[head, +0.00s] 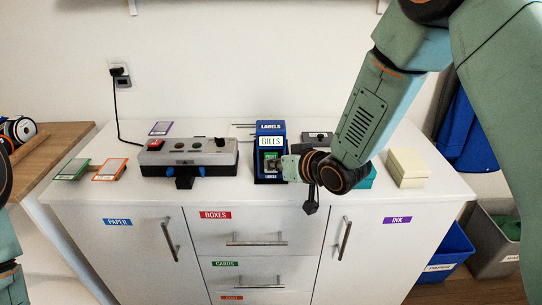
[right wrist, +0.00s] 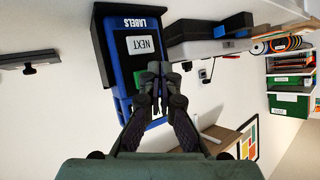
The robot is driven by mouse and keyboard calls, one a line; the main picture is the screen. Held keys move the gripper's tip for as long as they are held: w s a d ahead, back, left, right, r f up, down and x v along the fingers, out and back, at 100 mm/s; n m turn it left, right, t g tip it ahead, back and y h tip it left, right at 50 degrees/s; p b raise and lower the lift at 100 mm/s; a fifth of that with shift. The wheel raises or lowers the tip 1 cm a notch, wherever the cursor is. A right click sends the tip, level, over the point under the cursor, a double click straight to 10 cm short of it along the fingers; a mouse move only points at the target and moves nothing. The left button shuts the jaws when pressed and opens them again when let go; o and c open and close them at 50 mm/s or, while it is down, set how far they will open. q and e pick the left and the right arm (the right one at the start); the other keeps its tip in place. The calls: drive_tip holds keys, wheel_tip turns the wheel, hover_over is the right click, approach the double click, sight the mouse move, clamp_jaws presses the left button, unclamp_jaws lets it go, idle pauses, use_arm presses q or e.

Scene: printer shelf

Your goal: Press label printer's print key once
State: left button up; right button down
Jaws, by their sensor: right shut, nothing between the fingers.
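The blue label printer (head: 270,128) stands on the white cabinet top, marked LABELS, with a white display that seems to read BILLS. It also shows in the right wrist view (right wrist: 121,68), where the white panel reads NEXT. Its green print key (head: 268,156) is partly covered by my right gripper (head: 281,166); green also shows beside the fingertips in the right wrist view (right wrist: 139,79). My right gripper (right wrist: 158,70) is shut and empty, fingertips at the printer's front by the key. I cannot tell whether they touch it. My left gripper is out of view.
A grey control box (head: 188,157) with a red button stands left of the printer. Green and orange cards (head: 110,169) lie further left. A pale yellow block (head: 407,168) sits at the right. The cabinet's front strip is mostly clear.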

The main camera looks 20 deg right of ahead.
drive_tip(key=shift+w, duration=0.2)
drive_tip(key=shift+w+d, duration=0.2)
drive_tip(key=shift+w, duration=0.2)
idle(0.7)
drive_tip(key=shift+s, duration=0.15)
drive_tip(key=shift+s+a+p, duration=0.25)
drive_tip(key=shift+s+p, duration=0.15)
drive_tip(key=shift+s, duration=0.25)
drive_tip(key=shift+s+a, duration=0.15)
drive_tip(key=shift+s, duration=0.35)
drive_tip(key=shift+s+a+p, duration=0.2)
drive_tip(key=shift+s+a, duration=0.1)
drive_tip(key=shift+s, duration=0.65)
drive_tip(key=shift+s+a+p, duration=0.2)
drive_tip(key=shift+s+a, duration=0.05)
drive_tip(key=shift+s, duration=0.7)
